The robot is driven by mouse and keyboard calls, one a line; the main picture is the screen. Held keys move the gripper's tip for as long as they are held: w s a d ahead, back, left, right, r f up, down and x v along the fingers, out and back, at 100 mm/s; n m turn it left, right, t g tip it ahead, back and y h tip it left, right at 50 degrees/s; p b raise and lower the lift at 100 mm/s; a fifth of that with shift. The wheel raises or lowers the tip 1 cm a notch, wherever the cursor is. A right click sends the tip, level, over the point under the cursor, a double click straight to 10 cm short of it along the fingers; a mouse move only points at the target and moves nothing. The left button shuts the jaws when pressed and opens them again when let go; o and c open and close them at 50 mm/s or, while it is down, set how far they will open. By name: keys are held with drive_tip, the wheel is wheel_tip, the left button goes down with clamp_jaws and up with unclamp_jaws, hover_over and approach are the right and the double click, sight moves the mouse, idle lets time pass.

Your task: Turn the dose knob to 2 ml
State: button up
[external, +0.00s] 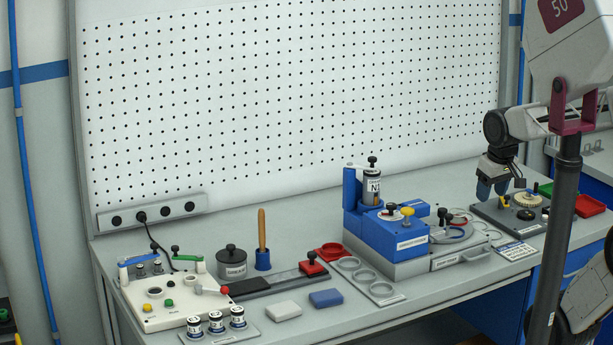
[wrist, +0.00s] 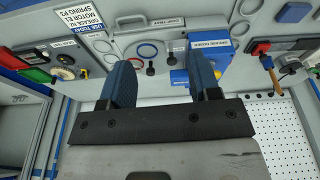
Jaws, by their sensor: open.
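A blue dosing unit (external: 388,232) with a white front label stands right of centre on the bench. A yellow-topped knob (external: 407,212) and a black knob (external: 391,207) stand on it. I cannot tell which is the dose knob, and no dose marks are readable. A canister (external: 372,185) with a black top stands at its back. The blue unit also shows in the wrist view (wrist: 207,68), partly behind a finger. My gripper (external: 493,189) is open and empty, to the right of the unit, above the small gear board.
A grey drawer unit (external: 458,252) with a round plate adjoins the blue unit. The gear board (external: 500,215) and a red tray (external: 590,206) lie at the right. A pegboard (external: 290,95) closes the back. A white control panel (external: 165,303) and small jars (external: 215,322) stand at the left.

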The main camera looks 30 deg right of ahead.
drive_tip(key=w+a+n+g, duration=0.1)
drive_tip(key=w+a+n, duration=0.15)
drive_tip(key=w, duration=0.45)
drive_tip(key=w+a+n, duration=0.2)
drive_tip(key=w+a, duration=0.1)
drive_tip(key=w, duration=0.5)
drive_tip(key=n+g, duration=0.1)
drive_tip(key=n, duration=0.3)
hover_over(391, 204)
wheel_tip(391, 204, down, 3)
drive_tip(key=shift+f, duration=0.1)
drive_tip(key=shift+f, duration=0.15)
drive_tip(key=shift+f, duration=3.8)
drive_tip(key=shift+c, duration=0.2)
drive_tip(key=c, duration=0.9)
